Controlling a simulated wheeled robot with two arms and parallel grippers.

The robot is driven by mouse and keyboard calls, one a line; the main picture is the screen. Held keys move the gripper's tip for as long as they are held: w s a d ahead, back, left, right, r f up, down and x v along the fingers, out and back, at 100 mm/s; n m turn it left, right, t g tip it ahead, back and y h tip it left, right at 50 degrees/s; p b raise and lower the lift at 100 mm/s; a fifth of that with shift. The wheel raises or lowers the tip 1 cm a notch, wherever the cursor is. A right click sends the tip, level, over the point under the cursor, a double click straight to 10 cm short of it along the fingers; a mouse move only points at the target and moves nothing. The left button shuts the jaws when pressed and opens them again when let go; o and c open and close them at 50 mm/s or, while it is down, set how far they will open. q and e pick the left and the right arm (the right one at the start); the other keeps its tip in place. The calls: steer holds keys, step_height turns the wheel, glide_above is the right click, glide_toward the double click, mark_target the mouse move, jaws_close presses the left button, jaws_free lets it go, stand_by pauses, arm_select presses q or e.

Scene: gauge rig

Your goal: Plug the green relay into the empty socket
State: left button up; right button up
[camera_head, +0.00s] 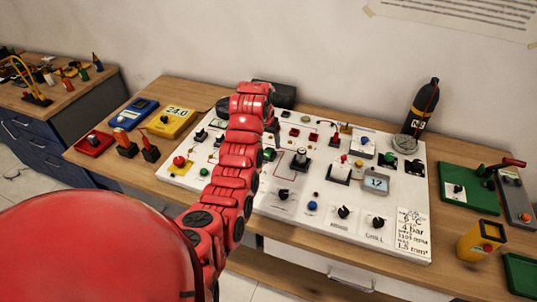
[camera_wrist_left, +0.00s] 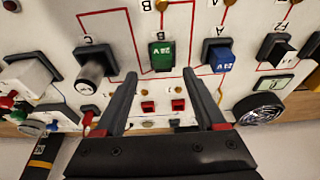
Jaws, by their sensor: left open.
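The green relay (camera_wrist_left: 161,56), marked 24 V, stands on the white panel (camera_wrist_left: 120,28) in the left wrist view. A blue relay (camera_wrist_left: 218,59) stands beside the green one. I cannot make out an empty socket for certain. My right gripper is not in view.
Two red buttons (camera_wrist_left: 148,106) lie between my fingers. Yellow (camera_head: 172,119) and blue (camera_head: 133,113) meters lie left on the wooden bench.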

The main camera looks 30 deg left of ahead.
mark_target(268, 150)
arm_select(q)
steer(key=shift+f+p, duration=0.15)
steer(key=shift+p, duration=0.15)
steer(key=p+x, duration=0.2)
steer(key=x, duration=0.1)
steer(key=shift+a, duration=0.2)
steer(key=shift+x, duration=0.9)
steer(key=shift+c, duration=0.3)
jaws_close()
